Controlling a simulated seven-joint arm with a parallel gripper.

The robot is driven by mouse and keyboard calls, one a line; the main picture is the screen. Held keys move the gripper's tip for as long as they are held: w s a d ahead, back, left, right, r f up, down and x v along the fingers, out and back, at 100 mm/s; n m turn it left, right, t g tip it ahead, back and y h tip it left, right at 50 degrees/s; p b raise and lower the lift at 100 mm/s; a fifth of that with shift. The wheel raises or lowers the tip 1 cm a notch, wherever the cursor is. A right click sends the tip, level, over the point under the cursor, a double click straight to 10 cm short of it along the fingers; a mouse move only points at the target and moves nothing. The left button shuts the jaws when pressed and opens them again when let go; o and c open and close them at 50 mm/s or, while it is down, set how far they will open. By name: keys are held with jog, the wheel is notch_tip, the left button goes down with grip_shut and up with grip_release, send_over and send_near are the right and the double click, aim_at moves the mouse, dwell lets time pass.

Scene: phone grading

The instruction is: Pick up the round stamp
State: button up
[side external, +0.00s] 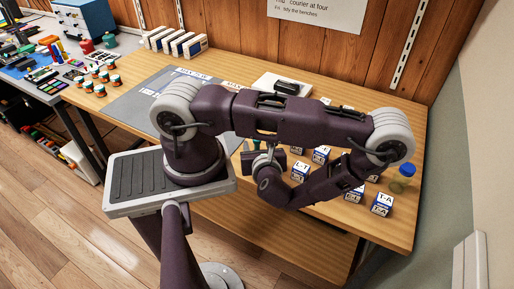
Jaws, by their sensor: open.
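I cannot pick out a round stamp for certain in the side external view. It may be hidden behind my arm or too small to tell. A dark rounded object (287,86) lies on a white pad (262,82) at the back of the wooden bench, behind my arm. My gripper (262,150) is low over the middle of the bench, left of the labelled boxes, and partly hidden by my wrist. It is open, and I see nothing held in it. A small green item shows beside it, too small to make out.
Several blue-and-white labelled boxes (381,204) stand on the right of the bench (385,236), near a blue-lidded jar (403,178).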

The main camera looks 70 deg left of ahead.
aim_at(258, 143)
jog(key=x, duration=0.4)
jog(key=shift+w, duration=0.15)
grip_shut()
